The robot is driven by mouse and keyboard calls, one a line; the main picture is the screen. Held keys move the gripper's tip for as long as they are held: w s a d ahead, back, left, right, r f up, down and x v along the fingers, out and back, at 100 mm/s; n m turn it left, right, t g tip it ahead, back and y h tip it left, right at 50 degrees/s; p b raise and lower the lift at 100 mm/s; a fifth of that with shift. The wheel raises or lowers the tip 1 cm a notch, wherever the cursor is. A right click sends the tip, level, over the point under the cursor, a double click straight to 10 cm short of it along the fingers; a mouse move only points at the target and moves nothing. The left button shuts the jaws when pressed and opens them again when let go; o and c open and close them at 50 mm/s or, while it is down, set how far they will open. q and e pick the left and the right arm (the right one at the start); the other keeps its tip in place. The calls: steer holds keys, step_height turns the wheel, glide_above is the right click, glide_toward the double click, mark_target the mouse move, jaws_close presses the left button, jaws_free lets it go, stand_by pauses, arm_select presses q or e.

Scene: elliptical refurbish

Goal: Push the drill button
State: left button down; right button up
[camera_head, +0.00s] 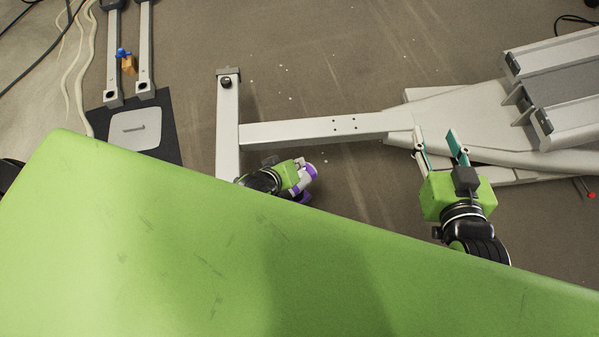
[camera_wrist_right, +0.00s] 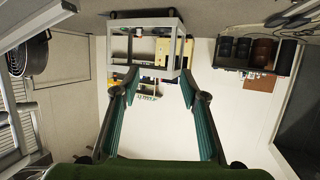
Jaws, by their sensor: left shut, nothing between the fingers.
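No drill or drill button can be clearly made out in either view. My left gripper (camera_head: 308,181), green with purple fingers, is shut and empty beside the pale crossbar of a metal frame; its wrist is partly hidden by the large green surface in front. My right gripper (camera_head: 436,136), green with teal fingers, is open and empty over the right part of the frame. In the right wrist view its two teal fingers (camera_wrist_right: 159,82) stand wide apart with nothing between them.
The pale metal frame (camera_head: 300,132) lies on the brown floor, with wide grey channels (camera_head: 560,80) at right. A small orange and blue object (camera_head: 127,63) is at upper left, near a black mat (camera_head: 165,112). The right wrist view shows a white frame stand (camera_wrist_right: 148,25) and barrels (camera_wrist_right: 243,50).

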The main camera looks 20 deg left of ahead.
steer(key=s+d+f+g+h+p, duration=0.1)
steer(key=s+f+g, duration=0.2)
steer(key=f, duration=0.2)
steer(key=shift+s+d+f, duration=0.2)
steer(key=shift+s+d, duration=0.15)
